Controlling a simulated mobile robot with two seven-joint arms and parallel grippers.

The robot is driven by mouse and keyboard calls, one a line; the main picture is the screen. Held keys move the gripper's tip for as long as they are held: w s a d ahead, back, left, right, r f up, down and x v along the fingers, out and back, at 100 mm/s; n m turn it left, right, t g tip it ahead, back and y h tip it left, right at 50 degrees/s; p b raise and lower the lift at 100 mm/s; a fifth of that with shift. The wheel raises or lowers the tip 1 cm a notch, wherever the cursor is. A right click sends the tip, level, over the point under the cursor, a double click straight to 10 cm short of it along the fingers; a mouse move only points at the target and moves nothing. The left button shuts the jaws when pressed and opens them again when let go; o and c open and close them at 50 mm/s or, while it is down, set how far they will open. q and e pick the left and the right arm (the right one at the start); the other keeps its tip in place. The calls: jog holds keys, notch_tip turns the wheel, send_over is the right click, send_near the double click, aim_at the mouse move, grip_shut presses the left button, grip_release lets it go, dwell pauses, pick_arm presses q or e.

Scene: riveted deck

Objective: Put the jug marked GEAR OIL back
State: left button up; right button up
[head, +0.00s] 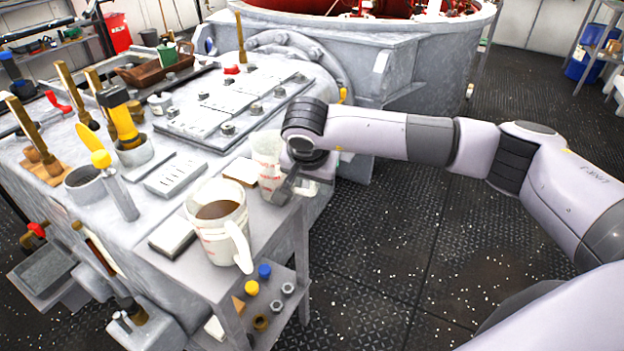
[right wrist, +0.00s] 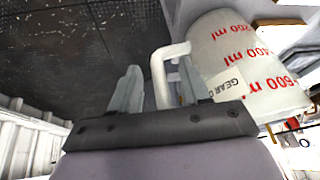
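The jug marked GEAR OIL, a white translucent jug with red measuring marks, shows large in the right wrist view (right wrist: 245,65); its label reads "GEAR O" before it is cut off. In the head view this jug (head: 266,158) stands on the grey side ledge, partly hidden by my right gripper (head: 284,188). In the right wrist view, the fingers of my right gripper (right wrist: 160,75) are apart, with the jug's handle (right wrist: 158,80) between them and gaps visible beside it. My left gripper is not in view.
A second jug (head: 217,222) holding brown liquid stands nearer on the same ledge (head: 262,222). Blue and yellow caps and nuts sit on the lower shelf. Tools crowd the machine top at left. The deck floor (head: 400,240) at right is clear.

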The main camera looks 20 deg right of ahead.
jog(key=p+v, duration=0.1)
jog(key=v, duration=1.1)
jog(key=shift+a, duration=0.1)
